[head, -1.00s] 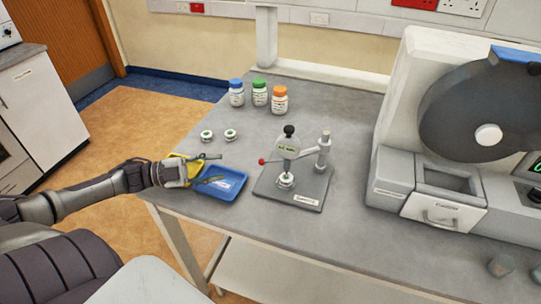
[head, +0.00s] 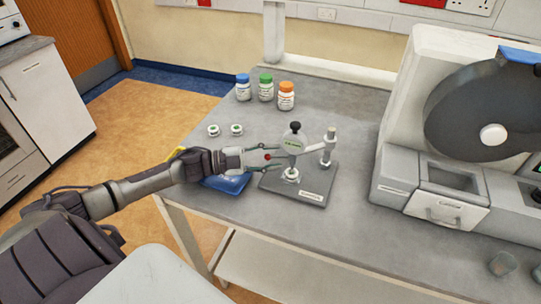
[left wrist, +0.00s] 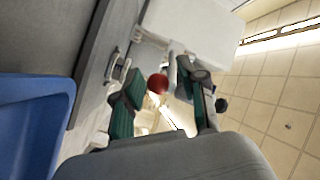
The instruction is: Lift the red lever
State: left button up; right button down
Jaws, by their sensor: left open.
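The red lever's round red knob (head: 267,157) sticks out to the left of the small grey press (head: 293,144) on the table. My left gripper (head: 268,158) is open, with one finger above and one below the knob in the head view. My right gripper is not in view.
A blue tray (head: 228,184) lies under my left wrist, partly hidden. Two small white pieces (head: 213,130) and several capped bottles (head: 265,88) stand behind. A large machine (head: 435,190) fills the right side. The table (head: 350,110) is clear behind the press.

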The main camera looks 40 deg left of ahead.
pick_arm(q)
grip_shut()
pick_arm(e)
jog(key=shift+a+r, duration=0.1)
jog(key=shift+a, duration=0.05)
